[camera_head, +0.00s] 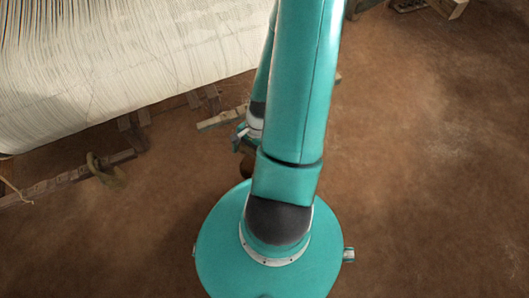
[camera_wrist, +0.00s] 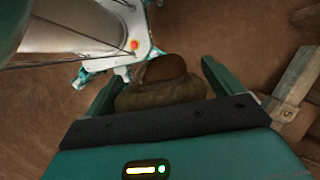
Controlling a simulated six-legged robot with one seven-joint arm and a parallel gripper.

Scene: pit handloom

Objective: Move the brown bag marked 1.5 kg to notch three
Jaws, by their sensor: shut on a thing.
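My gripper (camera_wrist: 162,72) is shut on a brown bag (camera_wrist: 160,94) in the wrist view. The bag sits between the two teal fingers, with an olive-brown body and a rounder, redder brown part beyond it. No weight mark shows on it, so I cannot tell whether it reads 1.5 kg. In the head view my gripper (camera_head: 243,138) is partly hidden behind my arm, and a small dark brown patch just below it may be the bag. A pale wooden beam (camera_wrist: 300,85) at the right of the wrist view carries a mark like a 5. No notch three can be made out.
White warp threads (camera_head: 120,60) fill the upper left of the head view. A notched wooden bar (camera_head: 60,183) with a curved olive-brown thing (camera_head: 104,172) lies below them. Wooden pieces (camera_head: 222,119) stand near my gripper.

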